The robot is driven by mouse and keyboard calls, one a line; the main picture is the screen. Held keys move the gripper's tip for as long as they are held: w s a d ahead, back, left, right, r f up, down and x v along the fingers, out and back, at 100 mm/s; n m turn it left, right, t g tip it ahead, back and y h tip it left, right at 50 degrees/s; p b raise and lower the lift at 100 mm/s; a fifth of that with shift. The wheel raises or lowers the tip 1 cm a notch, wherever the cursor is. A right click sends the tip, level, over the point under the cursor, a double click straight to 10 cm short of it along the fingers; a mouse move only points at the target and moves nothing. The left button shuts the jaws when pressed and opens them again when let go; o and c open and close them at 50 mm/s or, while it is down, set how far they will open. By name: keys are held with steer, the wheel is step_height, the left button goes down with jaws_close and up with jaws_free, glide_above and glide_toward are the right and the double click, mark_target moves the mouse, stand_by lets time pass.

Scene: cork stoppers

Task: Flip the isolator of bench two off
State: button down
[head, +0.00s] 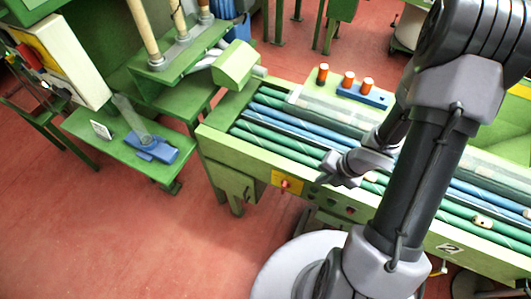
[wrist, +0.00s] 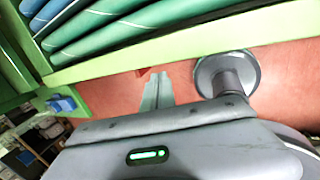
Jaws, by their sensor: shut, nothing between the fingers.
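The handle's exact angle is too small to tell. My gripper (head: 328,175) is shut and empty, above the bench's front edge, to the right of the isolator and apart from it in the picture. In the wrist view my shut fingers (wrist: 158,88) point toward the bench edge, with a small red bit just beyond their tips.
Dark round knobs (head: 333,203) sit on the front face right of the isolator. Red floor (head: 130,230) is clear at the left front.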

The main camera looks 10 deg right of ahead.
mark_target(285, 187)
steer(key=shift+s+a+f+n+y, duration=0.3)
steer(key=shift+s+a+f+n, duration=0.1)
steer(key=shift+s, duration=0.05)
steer(key=b+x, duration=0.6)
steer(key=x, duration=0.4)
steer(key=shift+s+d, duration=0.1)
steer(key=shift+s, duration=0.1)
steer(key=w+a, duration=0.2)
steer(key=a, duration=0.1)
steer(key=shift+w+a, duration=0.2)
steer(key=shift+w, duration=0.1)
steer(key=shift+w+a+r+g+h+p, duration=0.2)
steer(key=shift+g+h+p, duration=0.25)
steer(key=shift+p, duration=0.6)
steer(key=shift+w+a+r+g+h+p, duration=0.15)
steer(key=shift+g+h+p, duration=0.3)
steer(key=shift+p, duration=0.55)
